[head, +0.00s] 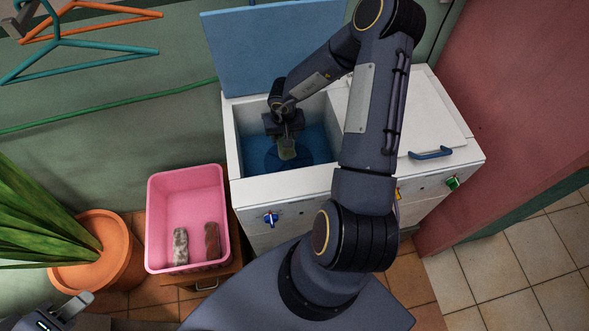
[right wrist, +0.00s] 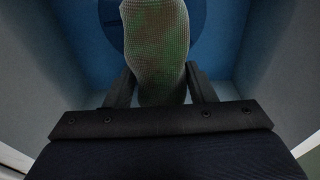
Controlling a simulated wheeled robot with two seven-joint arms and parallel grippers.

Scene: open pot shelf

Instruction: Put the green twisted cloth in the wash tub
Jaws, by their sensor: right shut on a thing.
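The green twisted cloth (head: 287,150) hangs from my right gripper (head: 285,138), inside the opening of the wash tub. It also shows in the right wrist view (right wrist: 156,45), between the two dark fingers of my right gripper (right wrist: 160,88), which is shut on it. The wash tub (head: 234,140) is a white-rimmed box with a blue inside and a round blue disc at its bottom. The cloth appears over this disc; whether it touches the bottom I cannot tell. My left gripper (head: 60,312) is at the lower left corner, open and empty, partly cut off by the frame.
A blue lid (head: 270,45) stands raised behind the tub. A pink basket (head: 185,200) holds a grey cloth (head: 181,246) and a brown cloth (head: 212,242). A potted plant (head: 100,270) stands at left. A closed white lid (head: 420,115) is right of the opening.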

